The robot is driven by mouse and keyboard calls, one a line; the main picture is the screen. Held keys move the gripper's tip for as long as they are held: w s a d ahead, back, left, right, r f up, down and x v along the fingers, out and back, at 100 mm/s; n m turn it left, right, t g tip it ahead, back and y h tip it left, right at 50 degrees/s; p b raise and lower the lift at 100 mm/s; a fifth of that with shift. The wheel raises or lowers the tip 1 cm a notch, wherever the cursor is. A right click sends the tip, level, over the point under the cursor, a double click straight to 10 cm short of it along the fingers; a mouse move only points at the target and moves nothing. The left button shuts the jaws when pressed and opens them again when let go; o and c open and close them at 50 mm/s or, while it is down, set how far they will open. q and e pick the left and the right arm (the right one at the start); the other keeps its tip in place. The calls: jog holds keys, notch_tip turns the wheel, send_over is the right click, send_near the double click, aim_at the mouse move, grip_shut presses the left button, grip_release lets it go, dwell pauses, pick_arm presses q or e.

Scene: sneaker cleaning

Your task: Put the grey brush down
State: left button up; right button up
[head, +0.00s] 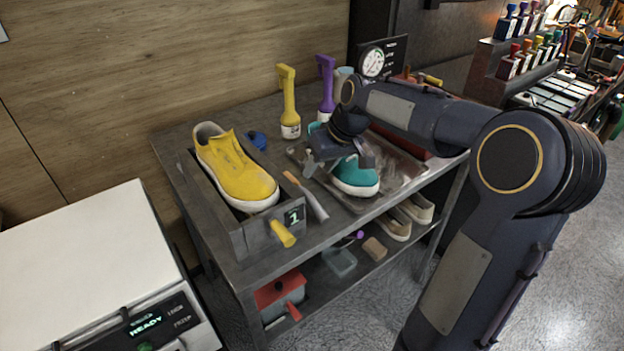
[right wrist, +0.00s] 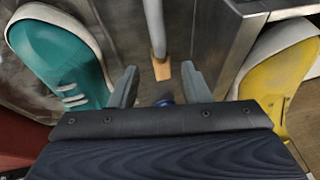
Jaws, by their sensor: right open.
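The grey brush (head: 315,205), a long grey piece with a wooden end, lies on the table top between the yellow shoe's holder and the metal tray. In the right wrist view, the grey part (right wrist: 154,25) and its wooden end show just ahead of the fingertips. My right gripper (head: 318,168) is open above the table, near the brush's wooden end and beside the teal shoe (head: 355,178). Its two fingers (right wrist: 160,88) are apart, with nothing held between them. Whether a finger touches the brush cannot be told. My left gripper is not in view.
A yellow shoe (head: 238,172) sits in a grey holder (head: 245,238) with a yellow handle. The teal shoe stands on a metal tray (head: 400,172). Yellow (head: 288,100) and purple (head: 326,85) upright tools stand behind. A blue item (head: 258,140) lies near the yellow shoe.

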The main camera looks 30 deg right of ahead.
jog(key=s+a+r, duration=0.1)
jog(key=s+a, duration=0.2)
jog(key=s, duration=0.4)
jog(key=s+a+r, duration=0.2)
jog(key=s+a, duration=0.2)
jog(key=s, duration=0.2)
jog(key=s+a+f+m, duration=0.1)
jog(key=s+a+f, duration=0.2)
jog(key=s, duration=0.3)
jog(key=s+a+f+m+t+y, duration=0.1)
jog(key=s+a+f, duration=0.2)
jog(key=s, duration=0.3)
jog(key=shift+a+f, duration=0.25)
jog(key=shift+f, duration=0.25)
jog(key=shift+o, duration=0.5)
jog(key=shift+r, duration=0.1)
